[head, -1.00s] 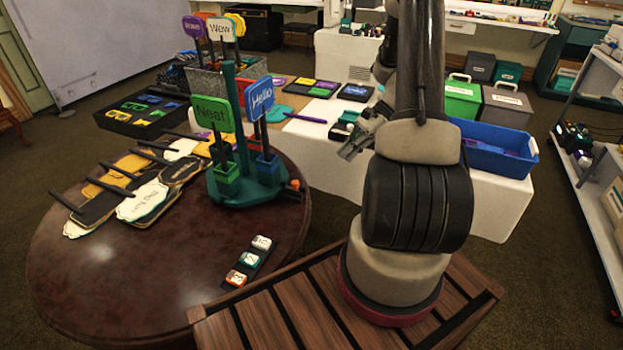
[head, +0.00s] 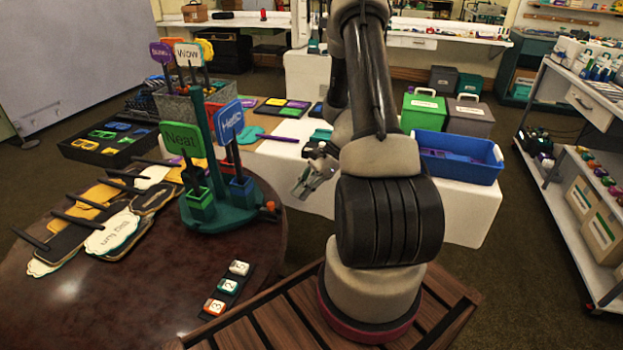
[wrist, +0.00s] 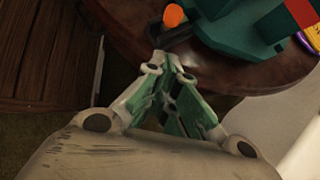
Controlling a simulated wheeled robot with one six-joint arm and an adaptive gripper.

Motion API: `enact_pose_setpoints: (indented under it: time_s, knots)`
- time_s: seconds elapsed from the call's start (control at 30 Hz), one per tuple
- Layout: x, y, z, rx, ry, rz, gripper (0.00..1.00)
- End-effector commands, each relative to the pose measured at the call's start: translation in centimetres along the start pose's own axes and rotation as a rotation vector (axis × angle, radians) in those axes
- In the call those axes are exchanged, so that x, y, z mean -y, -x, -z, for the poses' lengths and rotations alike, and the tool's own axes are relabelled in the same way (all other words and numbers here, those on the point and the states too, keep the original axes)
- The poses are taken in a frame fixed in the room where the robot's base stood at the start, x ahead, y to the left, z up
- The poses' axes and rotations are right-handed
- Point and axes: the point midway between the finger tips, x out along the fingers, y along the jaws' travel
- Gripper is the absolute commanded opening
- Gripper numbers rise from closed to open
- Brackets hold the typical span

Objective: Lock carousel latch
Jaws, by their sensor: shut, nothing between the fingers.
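The carousel (head: 222,208) is a dark green base with a central post, standing on the round table. It bears upright signs, among them a green "Neat" (head: 181,139) and a blue "Hello" (head: 230,121). The latch's orange knob (head: 270,206) sticks out at the base's right side. In the wrist view the orange knob (wrist: 174,15) shows near the top, beside a dark bar (wrist: 171,38) at the table's edge. My gripper (head: 303,192) is to the right of the carousel, apart from it. Its fingers (wrist: 171,62) are shut and empty, pointing toward the latch.
The round table (head: 120,300) also bears flat signs with black handles and a strip of numbered blocks (head: 229,287). A white-covered table (head: 462,212) stands behind my arm, with a blue bin (head: 455,170) on it.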

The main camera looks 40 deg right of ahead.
Motion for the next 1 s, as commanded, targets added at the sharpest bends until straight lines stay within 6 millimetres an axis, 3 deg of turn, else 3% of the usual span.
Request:
enact_pose_setpoints:
  time_s: [0.1, 0.3, 0.77, 1.0]
  knots:
    - [0.0, -2.1, -0.5, 0.0, 0.002, -0.002, 0.0]
    - [0.0, -3.8, -2.3, -0.001, 0.002, -0.001, 0.0]
    - [0.1, -4.3, -2.8, 0.0, 0.001, 0.001, 0.0]
    - [1.5, -5.4, -3.9, 0.0, 0.002, -0.001, 0.0]
